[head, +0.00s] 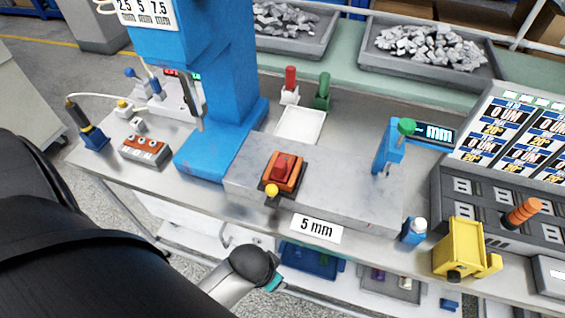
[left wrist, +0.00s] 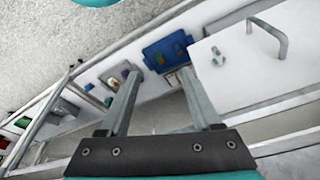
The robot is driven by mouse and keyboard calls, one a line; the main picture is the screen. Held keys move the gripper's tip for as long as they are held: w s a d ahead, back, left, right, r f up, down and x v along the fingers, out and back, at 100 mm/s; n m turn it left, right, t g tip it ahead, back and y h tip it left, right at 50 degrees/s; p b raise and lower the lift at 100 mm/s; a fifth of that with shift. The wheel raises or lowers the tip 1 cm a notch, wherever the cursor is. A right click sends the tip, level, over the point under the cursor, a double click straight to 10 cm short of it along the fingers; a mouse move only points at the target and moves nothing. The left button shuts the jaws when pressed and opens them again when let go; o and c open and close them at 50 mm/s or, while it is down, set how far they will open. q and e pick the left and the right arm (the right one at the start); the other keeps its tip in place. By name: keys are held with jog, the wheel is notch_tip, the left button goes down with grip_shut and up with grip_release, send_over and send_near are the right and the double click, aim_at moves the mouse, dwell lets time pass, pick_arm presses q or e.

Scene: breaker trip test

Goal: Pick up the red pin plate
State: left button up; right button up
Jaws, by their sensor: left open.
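Two small upright pieces stand at the back of the bench in the head view, one red (head: 290,80) on a pale base and one green (head: 322,90). The red one looks like the red pin plate, but its shape is too small to be sure. An orange block with a red top (head: 283,172) sits on the grey slab. My left gripper (left wrist: 160,75) is open and empty in the left wrist view, its fingers over the area below the bench, far from the red piece. In the head view my left arm ends in front of the bench. My right gripper is not in view.
A blue press column (head: 230,80) stands left of the grey slab (head: 340,195). A blue gauge stand (head: 390,150), a yellow block (head: 460,250) and a grey tray rack (head: 480,215) are on the right. An empty white tray (head: 301,123) lies before the upright pieces.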

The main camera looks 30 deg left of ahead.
pick_arm(q)
notch_tip(320, 180, up, 14)
jog(key=w+d+t+p, duration=0.1)
jog(key=w+p, duration=0.1)
jog(key=w, duration=0.1)
jog(key=w+d+r+m+h, duration=0.1)
jog(key=w+d+r+h, duration=0.2)
jog(key=w+d+r, duration=0.35)
notch_tip(320, 180, up, 13)
jog(key=n+g+y, duration=0.3)
jog(key=n+g, duration=0.1)
jog(key=n, duration=0.2)
send_over(281, 159)
notch_tip(281, 159, down, 15)
jog(key=shift+d+r+b, duration=0.1)
jog(key=shift+b, duration=0.7)
grip_shut()
